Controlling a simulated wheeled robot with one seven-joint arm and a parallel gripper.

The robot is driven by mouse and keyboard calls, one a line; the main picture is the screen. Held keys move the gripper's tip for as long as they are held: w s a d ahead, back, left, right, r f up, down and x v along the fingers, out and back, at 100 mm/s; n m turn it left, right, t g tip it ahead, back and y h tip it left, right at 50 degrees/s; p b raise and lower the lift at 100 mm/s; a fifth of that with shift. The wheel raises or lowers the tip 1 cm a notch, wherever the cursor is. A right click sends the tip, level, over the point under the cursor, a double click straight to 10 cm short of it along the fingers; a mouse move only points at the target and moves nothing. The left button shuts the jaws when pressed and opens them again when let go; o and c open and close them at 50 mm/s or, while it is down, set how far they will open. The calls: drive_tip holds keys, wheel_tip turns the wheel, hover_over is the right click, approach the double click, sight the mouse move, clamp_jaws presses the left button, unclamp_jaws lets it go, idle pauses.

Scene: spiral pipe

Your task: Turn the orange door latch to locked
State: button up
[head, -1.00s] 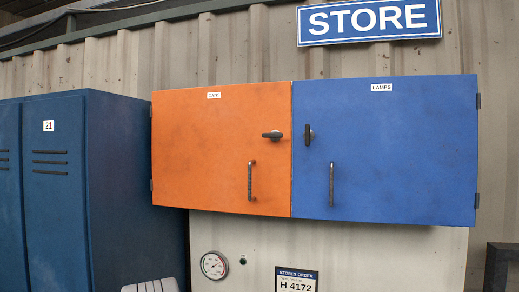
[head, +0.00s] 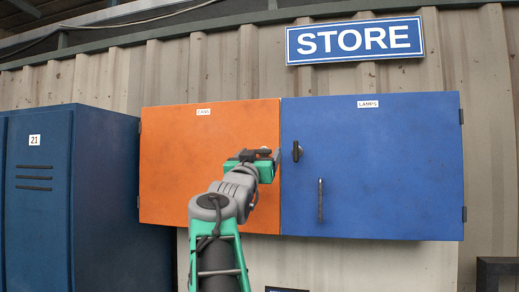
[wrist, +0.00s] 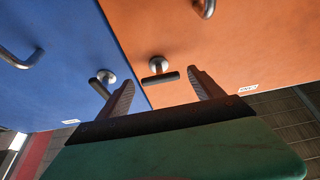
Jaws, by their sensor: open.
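The orange door (head: 170,170) is closed, with a dark latch near its right edge. In the wrist view, which looks inverted, the latch handle (wrist: 162,78) lies roughly level below its round boss (wrist: 158,64). My gripper (wrist: 161,80) is open, with one finger to each side of the handle in the picture. I cannot tell whether the fingertips reach it in depth, and no contact shows. In the head view my gripper (head: 256,159) is in front of the latch area and partly hides it. The orange door's pull handle (wrist: 205,8) shows in the wrist view.
The blue door (head: 380,170) adjoins on the right, with its own upright latch (head: 297,151) and pull handle (head: 320,201). The blue latch (wrist: 99,87) is close to my left-hand finger in the wrist view. A blue locker (head: 85,200) stands at left.

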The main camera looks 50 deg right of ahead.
drive_tip(key=shift+c, duration=0.4)
drive_tip(key=c, duration=1.3)
drive_tip(key=shift+n, duration=0.5)
drive_tip(key=n+t+y, duration=0.1)
drive_tip(key=n, duration=0.1)
drive_tip(key=n+t+b, duration=0.1)
drive_tip(key=n, duration=0.2)
drive_tip(key=shift+s+d+t+y, duration=0.1)
drive_tip(key=shift+s+t+y, duration=0.1)
drive_tip(key=shift+t+y, duration=0.15)
drive_tip(key=n+t+y, duration=0.1)
drive_tip(key=n, duration=0.2)
drive_tip(key=n+t+y, duration=0.1)
drive_tip(key=n, duration=0.2)
drive_tip(key=shift+s+r+y, duration=0.1)
drive_tip(key=shift+r+y, duration=0.1)
drive_tip(key=shift+y, duration=0.15)
drive_tip(key=n+p, duration=0.1)
drive_tip(key=n, duration=0.1)
drive_tip(key=n+y+p, duration=0.1)
drive_tip(key=n, duration=0.1)
drive_tip(key=n+y, duration=0.1)
drive_tip(key=n, duration=0.1)
drive_tip(key=shift+s+d+r+p, duration=0.1)
drive_tip(key=shift+r+p, duration=0.2)
drive_tip(key=shift+p, duration=0.1)
drive_tip(key=shift+n+g+y+p, duration=0.25)
drive_tip(key=shift+n+y+p, duration=0.75)
drive_tip(key=shift+n, duration=1.2)
